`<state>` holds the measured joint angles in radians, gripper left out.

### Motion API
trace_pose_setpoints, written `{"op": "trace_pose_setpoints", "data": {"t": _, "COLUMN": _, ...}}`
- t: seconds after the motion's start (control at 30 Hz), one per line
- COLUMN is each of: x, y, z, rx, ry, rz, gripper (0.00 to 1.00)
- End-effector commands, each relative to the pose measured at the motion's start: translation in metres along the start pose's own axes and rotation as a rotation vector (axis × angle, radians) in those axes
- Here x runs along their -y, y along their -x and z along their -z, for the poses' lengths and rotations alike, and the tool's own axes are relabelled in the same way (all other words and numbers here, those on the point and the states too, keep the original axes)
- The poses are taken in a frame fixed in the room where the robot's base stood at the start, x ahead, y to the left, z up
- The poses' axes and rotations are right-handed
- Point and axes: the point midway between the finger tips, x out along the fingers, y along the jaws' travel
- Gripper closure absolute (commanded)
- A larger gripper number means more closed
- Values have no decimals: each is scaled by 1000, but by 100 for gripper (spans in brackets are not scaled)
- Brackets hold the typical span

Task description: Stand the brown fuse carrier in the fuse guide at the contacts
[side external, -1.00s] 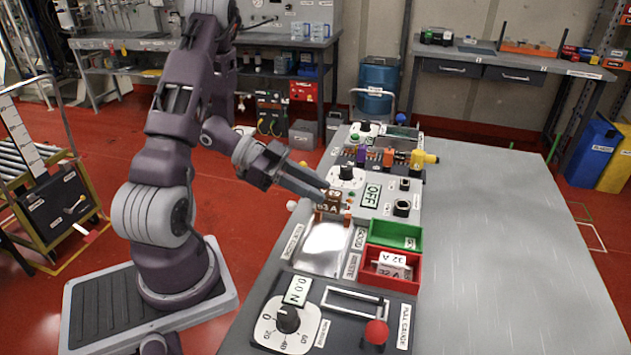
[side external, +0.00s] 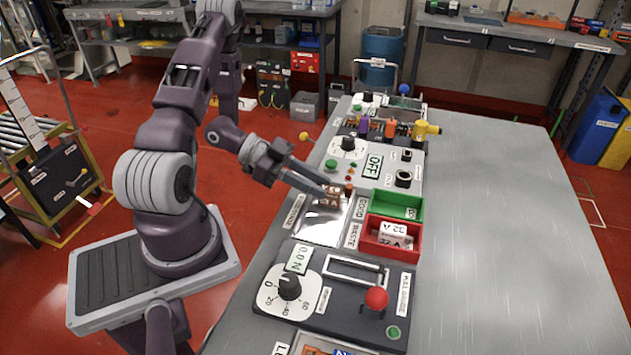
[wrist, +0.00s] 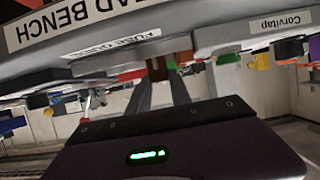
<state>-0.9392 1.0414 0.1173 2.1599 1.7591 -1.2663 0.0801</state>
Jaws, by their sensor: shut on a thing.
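The brown fuse carrier (side external: 332,197), with white lettering on it, is between the fingertips of my gripper (side external: 326,191) in the side view. It is near the far edge of the shiny metal plate, beside a copper-orange contact post (side external: 349,190). My gripper is shut on it and reaches in from the left, pointing down at a slant. I cannot tell whether the carrier touches the guide or hangs above it. In the wrist view my two fingers (wrist: 160,92) extend forward with a small brown shape between their far ends. The fuse guide is largely hidden by the fingers and carrier.
A green bin (side external: 397,204) and a red bin (side external: 390,238) holding white 32 A parts stand right of the plate (side external: 322,228). A dial gauge (side external: 289,290) and red-knobbed lever (side external: 376,298) are in front. An OFF display (side external: 373,166) is behind. The right bench top is clear.

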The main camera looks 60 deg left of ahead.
Motion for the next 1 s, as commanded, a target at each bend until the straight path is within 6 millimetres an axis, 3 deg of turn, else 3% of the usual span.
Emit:
{"op": "trace_pose_setpoints", "data": {"t": 0.53, "x": 0, "y": -2, "z": -4, "rx": -1, "ry": 0, "rz": 0, "gripper": 100}}
{"op": "trace_pose_setpoints", "data": {"t": 0.57, "x": 0, "y": -2, "z": -4, "rx": -1, "ry": 0, "rz": 0, "gripper": 71}}
{"op": "trace_pose_setpoints", "data": {"t": 0.67, "x": 0, "y": -2, "z": -4, "rx": 0, "ry": 0, "rz": 0, "gripper": 52}}
{"op": "trace_pose_setpoints", "data": {"t": 1.0, "x": 1, "y": 3, "z": -4, "rx": 1, "ry": -1, "rz": 2, "gripper": 50}}
